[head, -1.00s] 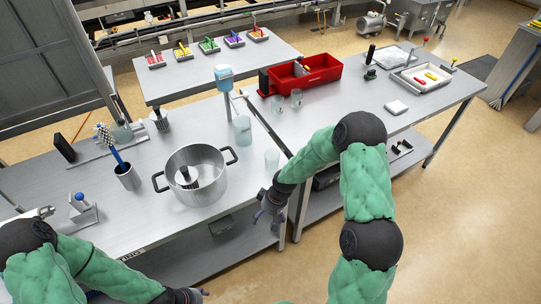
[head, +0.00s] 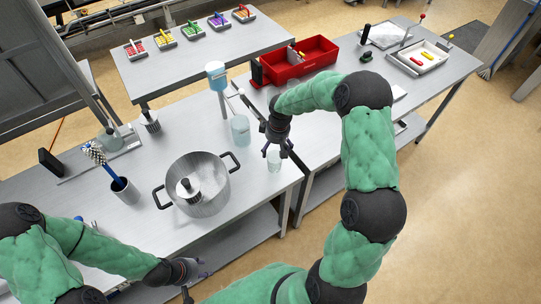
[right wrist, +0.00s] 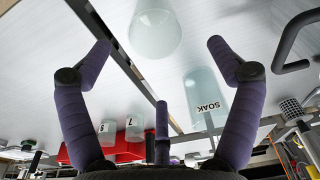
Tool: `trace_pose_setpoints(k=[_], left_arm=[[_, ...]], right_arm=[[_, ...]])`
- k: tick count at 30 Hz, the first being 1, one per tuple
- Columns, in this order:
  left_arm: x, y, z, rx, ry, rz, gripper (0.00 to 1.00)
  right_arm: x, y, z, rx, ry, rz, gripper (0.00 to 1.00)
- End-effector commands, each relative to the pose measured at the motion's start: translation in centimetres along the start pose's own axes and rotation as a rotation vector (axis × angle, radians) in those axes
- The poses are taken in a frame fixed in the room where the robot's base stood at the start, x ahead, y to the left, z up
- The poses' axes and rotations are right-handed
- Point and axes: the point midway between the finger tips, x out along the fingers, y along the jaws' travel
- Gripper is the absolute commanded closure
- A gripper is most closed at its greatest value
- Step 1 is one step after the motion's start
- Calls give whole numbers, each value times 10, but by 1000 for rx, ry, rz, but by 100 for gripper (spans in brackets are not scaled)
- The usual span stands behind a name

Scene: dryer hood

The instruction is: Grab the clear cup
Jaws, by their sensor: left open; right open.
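A clear cup (head: 274,160) stands upright near the right edge of the pot table, just below my right gripper (head: 279,148). In the right wrist view, the clear cup (right wrist: 155,30) lies beyond and between the spread fingers of the right gripper (right wrist: 158,58), apart from them. A larger pale blue cup marked SOAK (right wrist: 205,98) stands beside it; it also shows in the head view (head: 240,132). My right gripper is open and empty. My left gripper (head: 200,274) is open, low in front of the table's front edge.
A steel pot (head: 205,205) with two handles stands left of the cup. Cups marked 5 (right wrist: 107,133) and 7 (right wrist: 134,128) and a red bin (head: 318,50) are on the right table. A brush holder (head: 124,190) is at left.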

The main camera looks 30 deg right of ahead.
Motion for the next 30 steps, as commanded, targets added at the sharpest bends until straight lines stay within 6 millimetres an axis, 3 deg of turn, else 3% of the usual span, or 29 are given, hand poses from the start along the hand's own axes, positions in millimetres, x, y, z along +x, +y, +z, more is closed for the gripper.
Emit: trace_pose_setpoints(k=[7,15,24,30], left_arm=[[0,0,1,0,-2,0,56],[-2,0,0,0,-1,0,56],[-5,2,1,0,-1,0,56],[-5,2,1,0,-1,0,56]], right_arm=[[38,-1,1,0,-3,-3,9],[55,0,2,0,-1,-2,9],[94,2,6,0,-1,-2,9],[102,2,5,1,0,-1,9]])
